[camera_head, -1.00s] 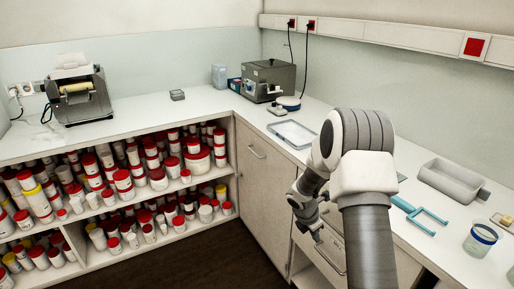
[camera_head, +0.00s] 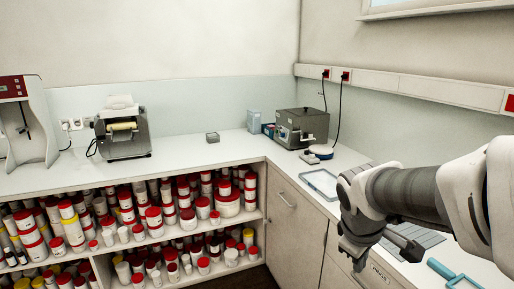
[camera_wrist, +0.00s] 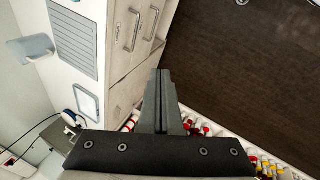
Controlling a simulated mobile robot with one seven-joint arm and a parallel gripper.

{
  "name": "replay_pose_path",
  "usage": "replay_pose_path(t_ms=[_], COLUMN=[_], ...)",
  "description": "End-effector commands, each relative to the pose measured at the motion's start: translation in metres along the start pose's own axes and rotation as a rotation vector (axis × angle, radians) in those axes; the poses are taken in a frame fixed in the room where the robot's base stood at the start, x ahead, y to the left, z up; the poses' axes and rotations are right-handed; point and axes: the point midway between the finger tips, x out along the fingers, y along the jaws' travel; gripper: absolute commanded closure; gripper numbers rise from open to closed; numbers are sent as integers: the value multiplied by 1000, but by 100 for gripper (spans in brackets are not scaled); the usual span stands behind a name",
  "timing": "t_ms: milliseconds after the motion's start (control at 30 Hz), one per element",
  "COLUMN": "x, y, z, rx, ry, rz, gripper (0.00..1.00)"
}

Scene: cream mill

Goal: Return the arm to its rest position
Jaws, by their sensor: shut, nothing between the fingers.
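My gripper shows in the wrist view (camera_wrist: 161,75) with its two dark fingers pressed together and nothing between them. In the head view my gripper (camera_head: 352,262) hangs at the end of my arm, in front of the drawer fronts by the right-hand counter's edge. My arm reaches in from the right side of the picture, over the counter. It hides part of the counter and drawers behind it.
Open shelves (camera_head: 163,243) full of red-lidded jars stand at left. Dark floor (camera_wrist: 245,65) lies free beside the drawers.

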Motion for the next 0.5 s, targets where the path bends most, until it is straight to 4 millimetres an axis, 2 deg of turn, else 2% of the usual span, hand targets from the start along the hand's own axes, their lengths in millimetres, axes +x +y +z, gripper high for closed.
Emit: replay_pose_path(t_ms=[33,200,333,500], x=[-17,-57,-81,-99], y=[-6,-35,-58,-84], z=[6,25,40,54], rx=[64,294,460,621], ry=[25,99,155,209], rz=[-1,-38,-81,-142], gripper=[100,100,100,100])
